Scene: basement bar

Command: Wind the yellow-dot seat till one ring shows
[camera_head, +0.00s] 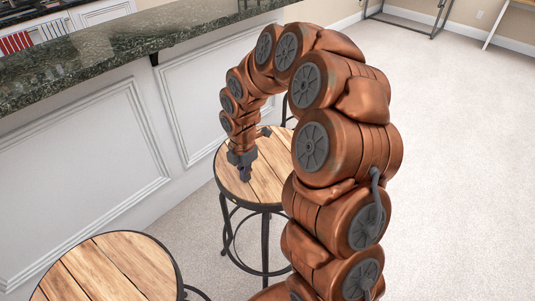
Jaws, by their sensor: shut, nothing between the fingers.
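Two round stools with wooden plank seats and dark metal rims stand along the bar. The farther stool's seat (266,184) is in the middle of the view, on dark metal legs. The nearer seat (125,268) is at the lower left, cut off by the bottom edge. My gripper (245,176) points down at the left part of the farther seat, shut and empty. I cannot tell whether it touches the wood. My copper arm hides the right edge of that seat.
A white panelled bar front (75,165) with a dark granite top (120,48) runs close on the left. Pale carpet (460,140) is clear on the right. A dark metal frame (410,22) stands at the back. Part of another stool shows behind my arm.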

